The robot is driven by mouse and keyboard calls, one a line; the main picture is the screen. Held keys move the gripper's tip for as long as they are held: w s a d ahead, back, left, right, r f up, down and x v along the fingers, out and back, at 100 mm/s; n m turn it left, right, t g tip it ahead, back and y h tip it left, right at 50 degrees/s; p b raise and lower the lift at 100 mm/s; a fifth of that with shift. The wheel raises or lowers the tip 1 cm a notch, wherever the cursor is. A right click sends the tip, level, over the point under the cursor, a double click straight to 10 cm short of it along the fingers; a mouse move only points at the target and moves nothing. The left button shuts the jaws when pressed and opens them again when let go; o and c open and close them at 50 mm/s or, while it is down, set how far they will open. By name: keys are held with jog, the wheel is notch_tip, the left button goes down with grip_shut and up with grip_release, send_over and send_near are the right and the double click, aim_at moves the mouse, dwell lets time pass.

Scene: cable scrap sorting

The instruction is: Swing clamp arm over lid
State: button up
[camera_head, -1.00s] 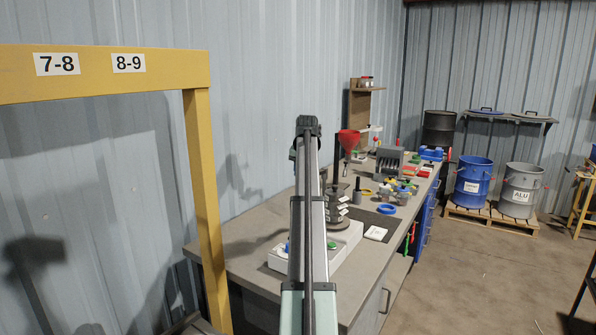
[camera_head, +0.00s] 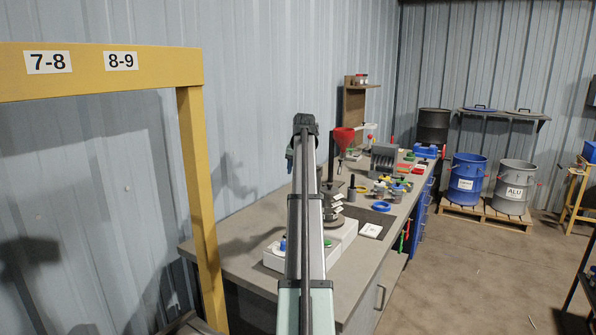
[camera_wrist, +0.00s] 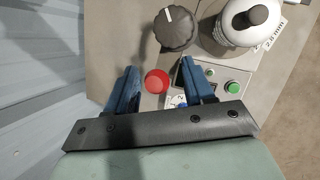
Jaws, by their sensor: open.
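My gripper (camera_wrist: 158,66) has two blue fingers, spread apart with nothing between their tips. It hangs over the pale control panel of a bench machine. A red button (camera_wrist: 157,81) shows between the fingers, and a green button (camera_wrist: 232,88) lies to their right. A black knob with a white pointer (camera_wrist: 174,27) is just beyond the fingers. To its right is a pale rounded part with a black ball knob (camera_wrist: 257,14). I cannot tell which part is the clamp arm or the lid.
The bench (camera_head: 235,246) runs along the corrugated wall. A yellow frame (camera_head: 197,190) stands at left. Blue (camera_head: 467,180) and grey (camera_head: 515,187) drums stand on a pallet at right.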

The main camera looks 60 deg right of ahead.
jog(key=v, duration=1.4)
